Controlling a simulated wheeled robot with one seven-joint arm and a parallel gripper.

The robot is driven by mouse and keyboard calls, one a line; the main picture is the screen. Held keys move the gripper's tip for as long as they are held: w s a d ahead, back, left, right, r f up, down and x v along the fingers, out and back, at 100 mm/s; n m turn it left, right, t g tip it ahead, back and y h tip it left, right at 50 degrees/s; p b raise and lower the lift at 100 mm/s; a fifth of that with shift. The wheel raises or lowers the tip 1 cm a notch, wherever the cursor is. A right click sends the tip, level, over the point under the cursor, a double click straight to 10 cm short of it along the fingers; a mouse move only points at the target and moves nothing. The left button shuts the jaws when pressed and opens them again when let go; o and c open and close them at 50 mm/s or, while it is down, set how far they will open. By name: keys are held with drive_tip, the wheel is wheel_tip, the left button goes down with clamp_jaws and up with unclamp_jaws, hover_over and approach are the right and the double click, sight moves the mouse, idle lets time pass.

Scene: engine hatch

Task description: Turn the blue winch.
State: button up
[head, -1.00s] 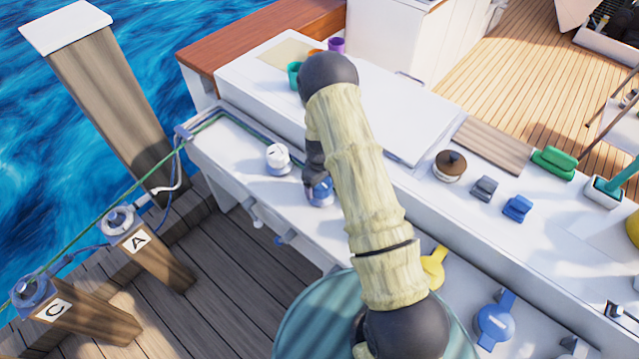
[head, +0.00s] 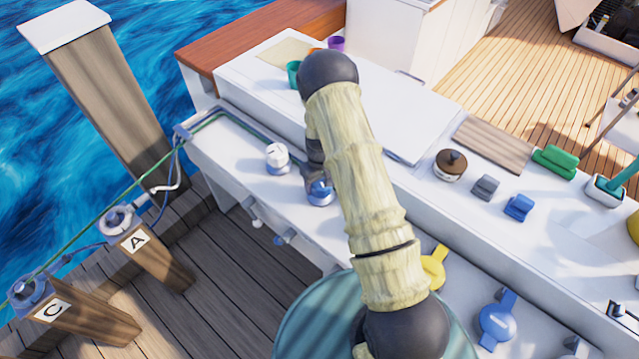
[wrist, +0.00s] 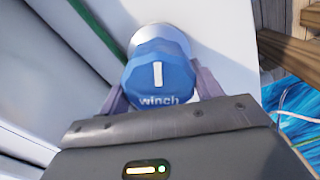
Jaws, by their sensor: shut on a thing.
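The blue winch (head: 320,194) is a faceted blue knob on the white side deck of the boat. In the wrist view the winch (wrist: 160,78) shows its "winch" label and a white line mark, which points nearly straight up in the picture. My gripper (wrist: 162,88) has one finger on each side of the knob and is shut on it. In the head view my gripper (head: 316,182) is at the winch, partly hidden behind my arm.
A white knob (head: 277,157) stands left of the winch. A yellow handle (head: 433,267) and a blue valve handle (head: 497,322) are on the lower right face. Mooring posts A (head: 135,241) and C (head: 52,310) stand on the dock, with a green rope (head: 95,220) running to the boat.

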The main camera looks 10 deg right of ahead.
drive_tip(key=m, duration=0.4)
drive_tip(key=shift+d+m, duration=0.1)
drive_tip(key=shift+m, duration=0.2)
drive_tip(key=shift+w, duration=0.1)
drive_tip(key=o, duration=1)
drive_tip(key=shift+r, duration=0.15)
wheel_tip(320, 180, up, 17)
drive_tip(key=b, duration=0.1)
drive_tip(key=shift+r, duration=0.1)
